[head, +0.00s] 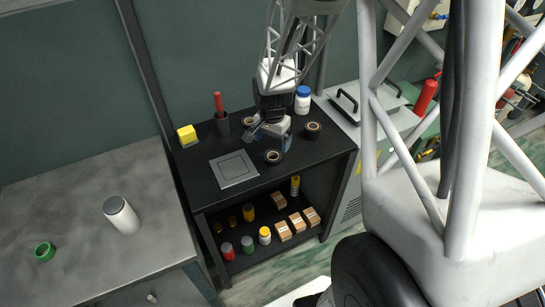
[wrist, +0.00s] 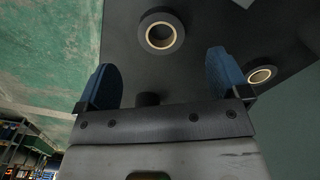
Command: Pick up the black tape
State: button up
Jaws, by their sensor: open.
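Three rolls of black tape with pale cores lie flat on the black table. One black tape (head: 273,157) is at the front, just beyond my gripper's jaws. In the wrist view, one black tape (wrist: 146,32) lies ahead of the gap between the fingers, and another (wrist: 260,76) lies outside the right finger.
A yellow block (head: 187,135), a black cup with a red-handled tool (head: 221,118) and a white bottle (head: 302,99) stand along the back. Boxes and cans fill the shelf below. A grey table (head: 85,215) stands left.

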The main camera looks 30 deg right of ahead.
aim_at(272, 155)
jog(key=shift+f, duration=1.1)
jog(key=shift+f, duration=2.6)
jog(key=c, duration=1)
